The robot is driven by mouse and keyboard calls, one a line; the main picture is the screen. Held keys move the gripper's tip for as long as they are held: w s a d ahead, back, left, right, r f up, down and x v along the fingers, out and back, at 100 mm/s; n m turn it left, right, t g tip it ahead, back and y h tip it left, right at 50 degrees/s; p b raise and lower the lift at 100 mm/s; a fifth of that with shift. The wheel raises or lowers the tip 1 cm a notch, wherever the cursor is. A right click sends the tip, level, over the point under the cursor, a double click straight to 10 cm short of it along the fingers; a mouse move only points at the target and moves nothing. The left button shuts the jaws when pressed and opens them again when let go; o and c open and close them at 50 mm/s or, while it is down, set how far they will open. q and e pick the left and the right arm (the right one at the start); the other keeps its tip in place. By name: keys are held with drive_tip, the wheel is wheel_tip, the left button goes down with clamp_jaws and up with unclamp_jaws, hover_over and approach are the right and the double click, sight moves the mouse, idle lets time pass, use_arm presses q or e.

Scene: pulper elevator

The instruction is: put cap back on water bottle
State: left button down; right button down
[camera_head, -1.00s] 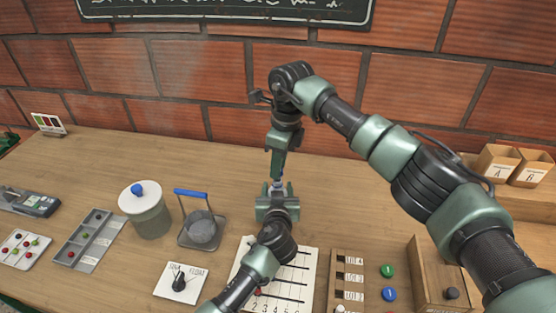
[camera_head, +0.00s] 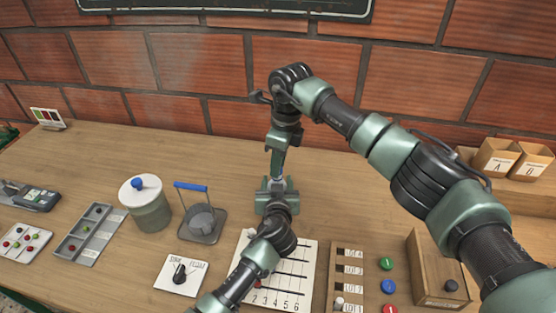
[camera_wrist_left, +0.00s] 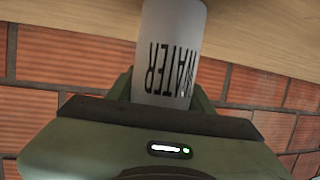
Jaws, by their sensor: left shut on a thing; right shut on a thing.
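The water bottle (camera_wrist_left: 172,50) is grey-white with the word WATER in dark letters, and it appears upside down in the left wrist view. My left gripper (camera_wrist_left: 165,92) is shut on it. In the head view my left gripper (camera_head: 277,190) is low over the table and hides most of the bottle. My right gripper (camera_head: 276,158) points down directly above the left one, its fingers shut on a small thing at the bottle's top. The cap itself cannot be made out, hidden between the fingers.
A lidded jar (camera_head: 147,207), a blue-handled holder (camera_head: 202,224) and a dial card (camera_head: 181,274) are on the left. A numbered sheet (camera_head: 300,277) lies below my left arm. Wooden boxes (camera_head: 498,160) stand at the right. The table behind the grippers is clear.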

drive_tip(key=shift+f, duration=0.55)
idle(0.4)
